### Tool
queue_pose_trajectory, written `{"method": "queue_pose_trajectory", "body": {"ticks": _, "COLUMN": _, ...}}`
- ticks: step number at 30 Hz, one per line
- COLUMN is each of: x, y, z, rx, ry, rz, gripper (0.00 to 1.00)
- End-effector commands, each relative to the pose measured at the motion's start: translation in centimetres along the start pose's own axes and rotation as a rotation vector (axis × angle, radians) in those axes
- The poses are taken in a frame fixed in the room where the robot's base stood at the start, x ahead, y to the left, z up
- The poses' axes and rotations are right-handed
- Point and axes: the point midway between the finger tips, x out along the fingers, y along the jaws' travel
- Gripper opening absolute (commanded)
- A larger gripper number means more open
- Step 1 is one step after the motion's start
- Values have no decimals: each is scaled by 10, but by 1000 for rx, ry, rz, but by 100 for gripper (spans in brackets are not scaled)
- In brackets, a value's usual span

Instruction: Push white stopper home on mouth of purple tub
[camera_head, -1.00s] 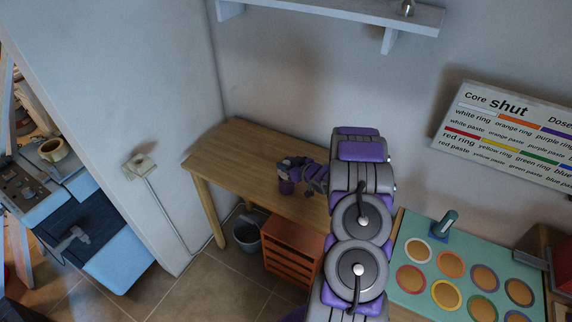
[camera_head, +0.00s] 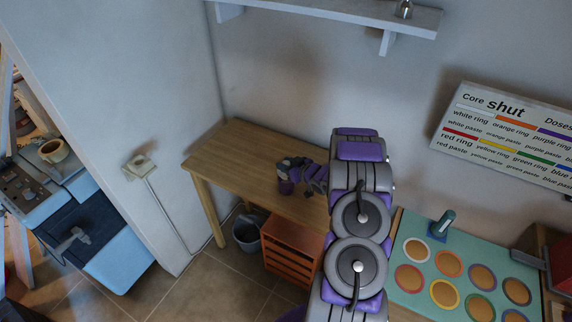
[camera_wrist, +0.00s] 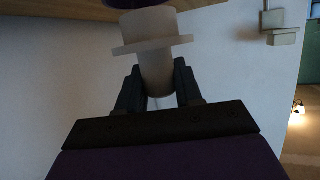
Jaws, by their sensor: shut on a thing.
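The stopper's wide flange and narrower plug lie beyond the fingertips, the plug toward the tub. A dark purple part of the tub (camera_wrist: 184,18) shows behind the plug at the top edge. The plug overlaps the tub in this view; I cannot tell whether they touch. The tub's mouth is hidden.
The wooden table (camera_head: 235,155) is bare around the tub. An orange drawer unit (camera_head: 291,250) and a grey bin (camera_head: 247,233) stand beneath it. A teal board with ringed discs (camera_head: 412,297) lies to the right. A white shelf (camera_head: 330,14) is above.

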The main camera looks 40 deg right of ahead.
Motion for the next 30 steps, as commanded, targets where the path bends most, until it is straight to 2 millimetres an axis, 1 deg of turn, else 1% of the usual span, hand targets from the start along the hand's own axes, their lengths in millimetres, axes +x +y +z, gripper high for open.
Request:
{"method": "queue_pose_trajectory", "body": {"ticks": 14, "x": 0, "y": 0, "z": 0, "rx": 0, "ry": 0, "rz": 0, "gripper": 6}}
{"method": "queue_pose_trajectory", "body": {"ticks": 30, "x": 5, "y": 0, "z": 13, "rx": -1, "ry": 1, "rz": 0, "gripper": 6}}
